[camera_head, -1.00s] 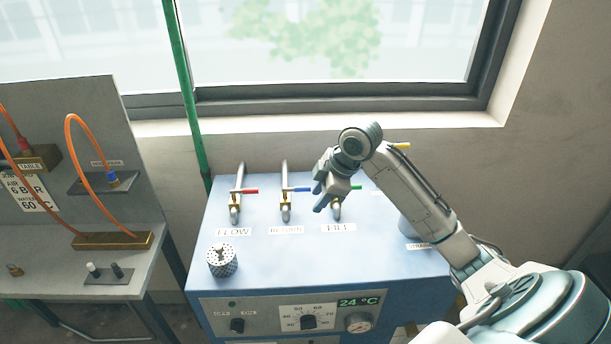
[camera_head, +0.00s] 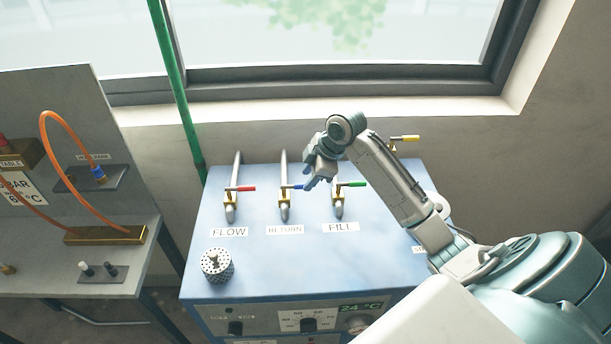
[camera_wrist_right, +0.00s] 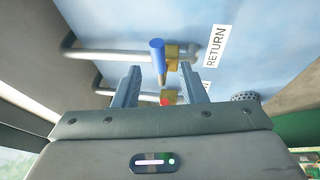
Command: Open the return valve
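The return valve (camera_head: 285,197) is a brass body on a grey pipe, behind the RETURN label (camera_head: 285,230) on the blue cabinet. Its blue lever (camera_head: 291,187) points right, crosswise to the pipe. My right gripper (camera_head: 309,184) is just right of the lever's end, above the cabinet top. In the right wrist view, the gripper (camera_wrist_right: 161,82) is open, with nothing between its fingers. The blue lever (camera_wrist_right: 157,58) shows ahead of the gap between the fingertips; contact cannot be told. My left gripper is not in view.
The flow valve (camera_head: 231,197) with a red lever stands left, and the fill valve (camera_head: 339,194) with a green lever stands right. A perforated metal cylinder (camera_head: 217,266) sits at the cabinet's front left. A green pipe (camera_head: 176,85) rises at left.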

